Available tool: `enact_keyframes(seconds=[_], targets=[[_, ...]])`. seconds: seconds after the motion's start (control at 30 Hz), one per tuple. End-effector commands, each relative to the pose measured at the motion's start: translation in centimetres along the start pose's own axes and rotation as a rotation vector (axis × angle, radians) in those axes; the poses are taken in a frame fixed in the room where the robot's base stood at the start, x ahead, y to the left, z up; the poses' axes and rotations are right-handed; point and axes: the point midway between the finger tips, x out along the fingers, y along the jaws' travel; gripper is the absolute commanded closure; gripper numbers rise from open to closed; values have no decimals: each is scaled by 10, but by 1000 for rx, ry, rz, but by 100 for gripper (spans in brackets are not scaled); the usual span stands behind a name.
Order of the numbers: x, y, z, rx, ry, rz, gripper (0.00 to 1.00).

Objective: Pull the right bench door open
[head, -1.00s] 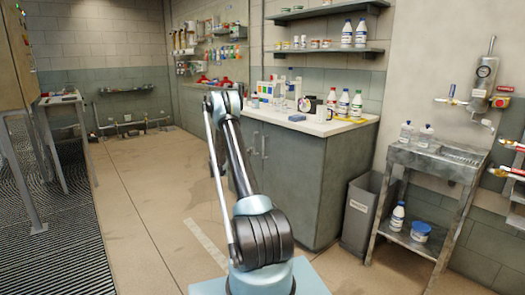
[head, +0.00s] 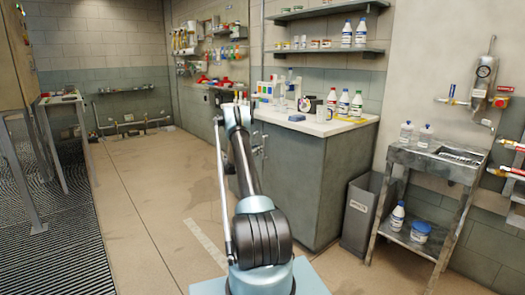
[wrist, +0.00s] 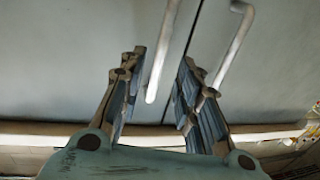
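The grey-green bench (head: 335,180) stands in the middle of the head view under a pale worktop. Its doors look closed; their front is partly hidden behind my arm. In the wrist view two pale bar handles show on either side of the dark seam between the doors. One handle (wrist: 160,55) lies between the fingers of my gripper (wrist: 163,58), with space visible on both sides. The other handle (wrist: 236,48) is outside, beyond the right finger. My gripper is open. Whether it touches the handle, I cannot tell. In the head view my arm hides the gripper.
Bottles and small boxes stand on the worktop (head: 345,126). A grey bin (head: 361,215) and a metal stand (head: 437,165) are right of the bench. The floor (head: 140,190) left of the bench is clear.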

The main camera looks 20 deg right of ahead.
Motion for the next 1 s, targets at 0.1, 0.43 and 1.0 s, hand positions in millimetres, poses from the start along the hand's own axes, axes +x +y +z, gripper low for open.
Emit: enact_keyframes(seconds=[0.1,0.43,1.0], targets=[[22,1,0,0,0,3,69],[59,1,0,0,0,1,69],[63,0,0,0,0,1,100]])
